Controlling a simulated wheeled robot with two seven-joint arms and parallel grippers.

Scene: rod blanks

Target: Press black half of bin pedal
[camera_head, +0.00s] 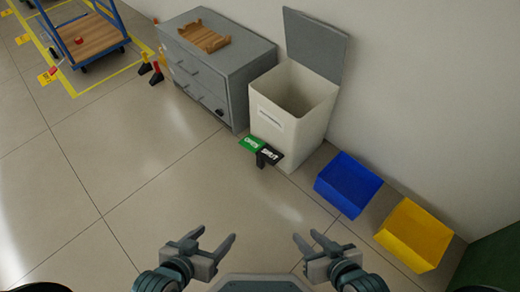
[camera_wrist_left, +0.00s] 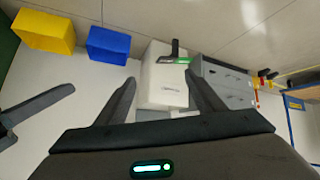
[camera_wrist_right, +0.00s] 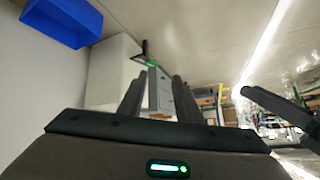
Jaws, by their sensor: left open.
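The white bin (camera_head: 285,112) stands against the wall with its grey lid (camera_head: 314,43) raised and its inside open to view. Its pedal sticks out low at the front. The green half (camera_head: 251,143) is on the left and the black half (camera_head: 270,155), with white lettering, is on the right. A small black post stands by the black half. The bin also shows in the left wrist view (camera_wrist_left: 166,80). My left gripper (camera_head: 215,237) is open and empty, well short of the pedal. My right gripper (camera_head: 307,236) is open and empty, also apart from it.
A grey drawer cabinet (camera_head: 218,68) with a wooden tray (camera_head: 204,37) on top stands left of the bin. A blue box (camera_head: 347,186) and a yellow box (camera_head: 414,235) lie to its right. A blue cart (camera_head: 88,38) is far left. The floor before the pedal is clear.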

